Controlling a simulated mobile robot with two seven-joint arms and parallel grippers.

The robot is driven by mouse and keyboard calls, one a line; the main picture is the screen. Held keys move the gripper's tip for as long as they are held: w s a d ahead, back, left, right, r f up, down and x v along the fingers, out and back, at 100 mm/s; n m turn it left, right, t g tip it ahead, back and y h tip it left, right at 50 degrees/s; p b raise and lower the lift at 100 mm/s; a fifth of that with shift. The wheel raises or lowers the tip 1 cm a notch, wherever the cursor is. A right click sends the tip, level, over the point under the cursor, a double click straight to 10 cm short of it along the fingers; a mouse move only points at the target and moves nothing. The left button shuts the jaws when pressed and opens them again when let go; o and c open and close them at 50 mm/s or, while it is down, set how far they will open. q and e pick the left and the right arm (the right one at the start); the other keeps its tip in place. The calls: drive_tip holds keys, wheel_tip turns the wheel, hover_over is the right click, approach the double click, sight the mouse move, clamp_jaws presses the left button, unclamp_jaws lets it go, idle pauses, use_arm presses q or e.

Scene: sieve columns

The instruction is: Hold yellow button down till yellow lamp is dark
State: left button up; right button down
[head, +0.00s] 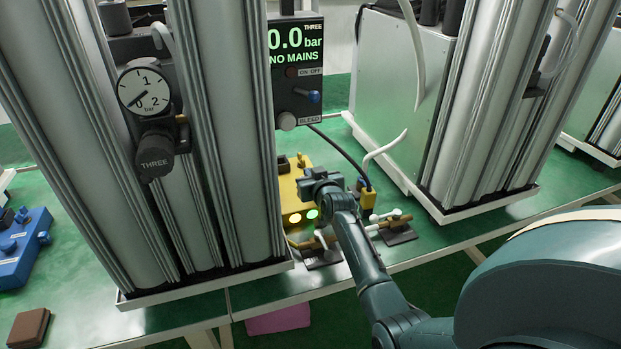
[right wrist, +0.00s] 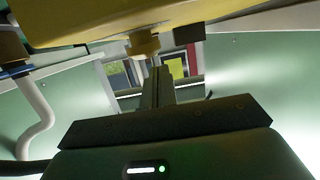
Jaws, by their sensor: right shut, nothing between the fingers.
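A yellow box (head: 290,192) stands on the green bench behind the left column, which partly hides it. In the right wrist view the shut, empty fingers (right wrist: 157,82) point toward a yellow knob-like button (right wrist: 142,44) on the yellow box (right wrist: 90,22). I cannot tell whether they touch it. My left gripper is not in view.
A column with a dial gauge (head: 144,89) stands close on the left. A display (head: 297,50) reads 0.0 bar, NO MAINS. Brown-handled valves (head: 390,222) and a hose lie beside the box. A blue box (head: 22,248) sits far left.

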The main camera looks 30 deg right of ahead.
drive_tip(key=shift+f, duration=0.4)
